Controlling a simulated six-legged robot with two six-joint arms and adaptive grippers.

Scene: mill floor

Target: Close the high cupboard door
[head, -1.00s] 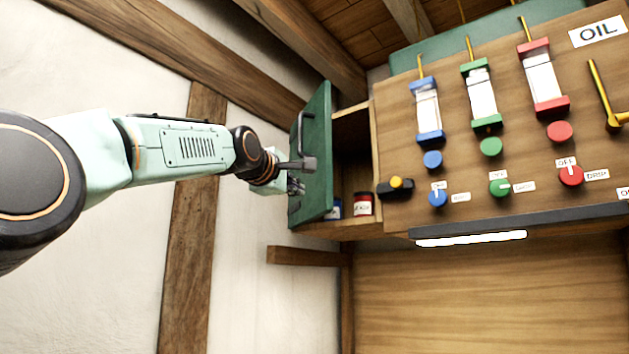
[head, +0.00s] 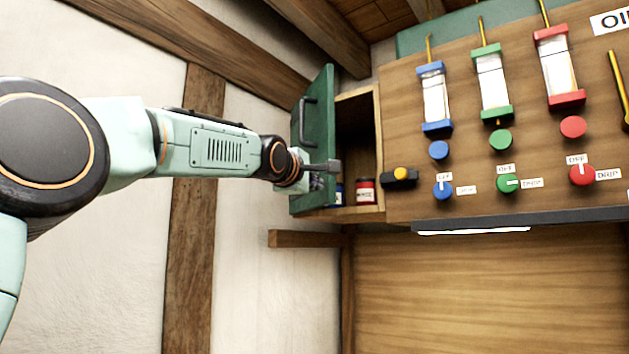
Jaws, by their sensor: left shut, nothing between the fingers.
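The high cupboard (head: 362,213) is a wooden box on the wall, left of the oil panel. Its green door (head: 320,110), with a dark bar handle (head: 307,112), stands open, swung out on the left. Inside on the cupboard floor are a red can with a label (head: 365,191) and part of a blue can (head: 339,194). My left gripper (head: 322,177) is shut and empty, in front of the lower part of the door. It overlaps the door in the picture; I cannot tell whether they touch. My right gripper is not in view.
The wooden oil panel (head: 405,95) carries blue, green and red oilers with knobs. A black block with a yellow knob (head: 400,175) juts out close to the cupboard's right side. A wooden beam (head: 292,238) runs just below the cupboard. Bare wall (head: 245,280) lies below my arm.

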